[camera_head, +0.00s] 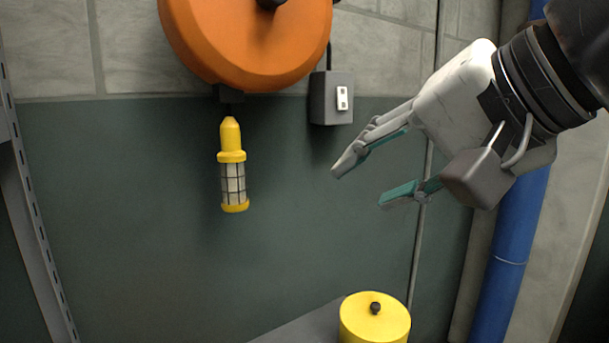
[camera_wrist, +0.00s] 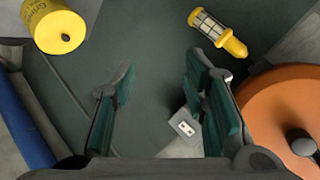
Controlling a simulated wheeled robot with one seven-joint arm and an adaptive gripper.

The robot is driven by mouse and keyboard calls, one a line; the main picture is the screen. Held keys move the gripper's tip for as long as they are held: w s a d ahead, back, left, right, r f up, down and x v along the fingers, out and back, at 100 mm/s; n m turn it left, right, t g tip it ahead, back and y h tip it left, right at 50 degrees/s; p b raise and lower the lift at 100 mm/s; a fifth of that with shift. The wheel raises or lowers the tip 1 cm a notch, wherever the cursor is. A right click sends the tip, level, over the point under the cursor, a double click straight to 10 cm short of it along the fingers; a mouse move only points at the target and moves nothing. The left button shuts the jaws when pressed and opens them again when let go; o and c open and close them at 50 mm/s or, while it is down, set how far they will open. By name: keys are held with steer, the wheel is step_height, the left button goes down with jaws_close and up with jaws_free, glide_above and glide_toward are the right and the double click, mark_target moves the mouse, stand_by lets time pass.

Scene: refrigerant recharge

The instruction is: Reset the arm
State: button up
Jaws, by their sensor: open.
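My gripper (camera_head: 358,186) is open and empty in the head view, at the right of the picture, with its fingers pointing left and down. The gripper touches nothing that I can see. My arm comes in from the upper right corner of the head view.
A yellow caged work lamp (camera_head: 233,180) hangs below an orange reel (camera_head: 250,35). A grey outlet box (camera_head: 322,100) is on the wall. A yellow cylinder (camera_head: 374,325) stands low on a grey surface (camera_head: 310,325). A blue pipe (camera_head: 512,250) runs at the right.

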steer(key=s+d+f+n+g+h, duration=0.25)
steer(key=s+d+f, duration=0.2)
steer(key=f, duration=0.35)
steer(key=s+d+f+n+g+h, duration=0.1)
steer(key=s+d+f+g, duration=0.2)
steer(key=s+f, duration=0.35)
steer(key=s+d+f+n+g+h, duration=0.15)
steer(key=s+d+f, duration=0.25)
steer(key=f, duration=0.4)
step_height(320, 180, up, 15)
steer(key=t+h+p, duration=0.1)
steer(key=t+p, duration=0.1)
steer(key=p, duration=1.2)
steer(key=shift+s, duration=0.4)
steer(key=shift+d, duration=0.1)
